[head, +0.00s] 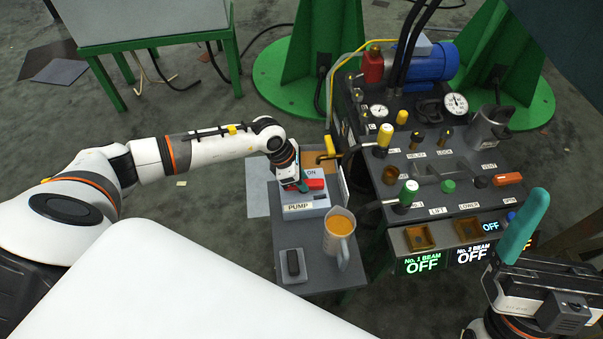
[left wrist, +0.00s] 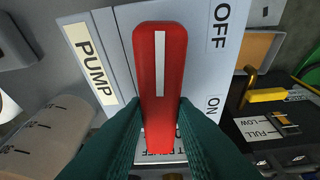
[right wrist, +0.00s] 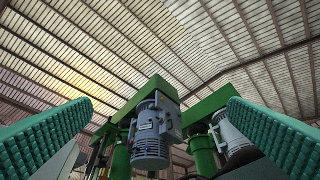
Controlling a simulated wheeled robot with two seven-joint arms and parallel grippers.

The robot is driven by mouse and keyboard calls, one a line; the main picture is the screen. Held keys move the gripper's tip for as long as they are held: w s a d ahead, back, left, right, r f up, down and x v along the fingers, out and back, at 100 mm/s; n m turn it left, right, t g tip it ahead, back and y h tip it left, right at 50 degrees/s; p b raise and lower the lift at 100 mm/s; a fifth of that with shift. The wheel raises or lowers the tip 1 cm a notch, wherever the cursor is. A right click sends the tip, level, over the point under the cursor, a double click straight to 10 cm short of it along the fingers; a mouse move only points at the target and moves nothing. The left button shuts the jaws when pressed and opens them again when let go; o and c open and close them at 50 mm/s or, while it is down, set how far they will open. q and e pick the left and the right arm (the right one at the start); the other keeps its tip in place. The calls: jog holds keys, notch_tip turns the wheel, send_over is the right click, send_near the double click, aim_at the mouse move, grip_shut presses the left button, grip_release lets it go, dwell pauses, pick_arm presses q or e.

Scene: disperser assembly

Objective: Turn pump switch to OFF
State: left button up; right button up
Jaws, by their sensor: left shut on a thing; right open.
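The pump switch is a red handle (left wrist: 162,70) with a white line along it, on a light grey box (head: 306,207) labelled PUMP. In the left wrist view the OFF label (left wrist: 222,22) lies right of the handle's upper end and the ON label (left wrist: 212,106) lies lower right. The white line points up in the picture, not squarely at either label. My left gripper (left wrist: 162,112) is shut on the lower part of the handle; it also shows in the head view (head: 300,182). My right gripper (right wrist: 160,125) is open and empty, its fingers pointing upward.
A jug of orange liquid (head: 340,238) stands in front of the pump box. A black device (head: 293,265) lies on the grey stand (head: 286,240). A control panel (head: 440,160) with knobs and gauges is to the right. Beam displays (head: 423,263) read OFF.

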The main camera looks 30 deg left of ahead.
pick_arm(q)
jog(key=shift+r+n+p, duration=0.1)
jog(key=shift+n+p, duration=0.35)
jog(key=shift+n, duration=0.05)
jog(key=shift+y, duration=0.3)
pick_arm(e)
jog(key=w+f+g+h, duration=0.1)
jog(key=w+f+g, duration=0.2)
jog(key=w+g, duration=0.1)
jog(key=shift+w+a+h, duration=0.3)
jog(key=shift+w+a, duration=0.1)
jog(key=shift+w, duration=0.15)
jog(key=shift+f, duration=0.1)
pick_arm(q)
jog(key=o, duration=1)
